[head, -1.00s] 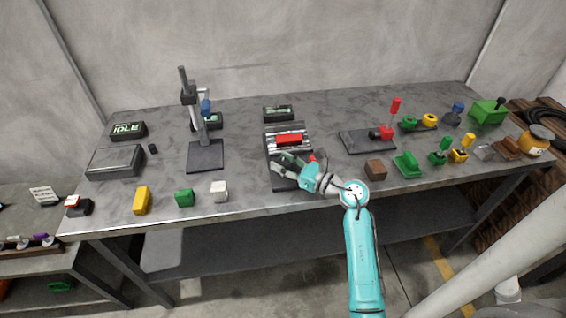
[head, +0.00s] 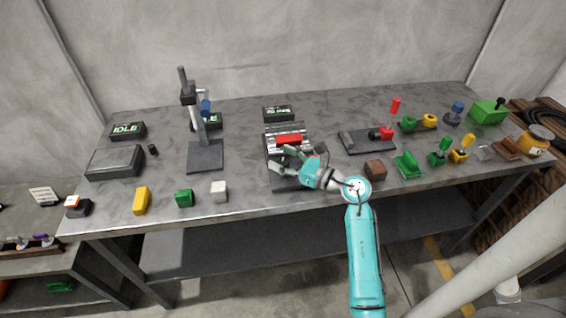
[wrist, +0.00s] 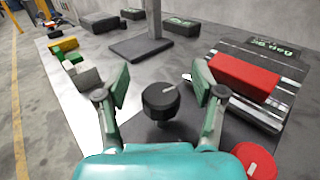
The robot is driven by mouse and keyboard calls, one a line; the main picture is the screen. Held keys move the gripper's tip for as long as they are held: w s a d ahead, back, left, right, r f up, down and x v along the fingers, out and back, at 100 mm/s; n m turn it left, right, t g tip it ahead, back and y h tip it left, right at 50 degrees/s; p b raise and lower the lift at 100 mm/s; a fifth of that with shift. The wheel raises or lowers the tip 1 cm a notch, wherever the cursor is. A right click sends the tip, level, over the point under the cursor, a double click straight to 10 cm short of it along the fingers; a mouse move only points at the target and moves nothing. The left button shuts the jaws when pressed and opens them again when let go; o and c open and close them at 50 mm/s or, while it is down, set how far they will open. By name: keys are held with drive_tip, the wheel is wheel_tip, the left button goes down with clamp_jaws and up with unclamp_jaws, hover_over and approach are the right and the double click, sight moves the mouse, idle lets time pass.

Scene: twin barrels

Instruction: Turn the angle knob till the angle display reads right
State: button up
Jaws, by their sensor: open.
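The angle knob (wrist: 160,101) is a round black knob with a white pointer line on top. In the wrist view it stands between the two fingers of my gripper (wrist: 161,84), with a gap on each side. My gripper (head: 281,158) is open. In the head view its fingers are over the front of the machine, and I cannot make out the knob there. An angle display (wrist: 275,46) with green characters stands behind the machine. It also shows in the head view (head: 278,113), but its reading is too small to tell.
A red block (wrist: 244,76) lies on the grey machine bed, right of my gripper. A red button (wrist: 255,160) is close by my right finger. A stand (head: 205,155) is to the left, and a lever fixture (head: 365,142) is to the right. Small blocks line the front edge.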

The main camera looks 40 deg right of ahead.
sight(283, 162)
wheel_tip(283, 162, up, 8)
idle(0.4)
idle(0.4)
drive_tip(key=s+a+f+m+t+y, duration=0.1)
drive_tip(key=s+a+f+m+t, duration=0.1)
drive_tip(key=s+a+m, duration=0.65)
drive_tip(key=s+a+f+m+t+y, duration=0.15)
drive_tip(key=s+a+m, duration=0.45)
drive_tip(key=a, duration=0.6)
drive_tip(key=s+a+f+m+g+h, duration=0.1)
drive_tip(key=s+f+m+g+h, duration=0.2)
drive_tip(key=s+m, duration=0.9)
drive_tip(key=s+a+f+m+g+h, duration=0.2)
drive_tip(key=s+f+m, duration=0.5)
drive_tip(key=s+m, duration=0.5)
drive_tip(key=shift+s+a+g+h, duration=0.15)
drive_tip(key=shift+s+g+h, duration=0.5)
drive_tip(key=shift+s+h, duration=0.1)
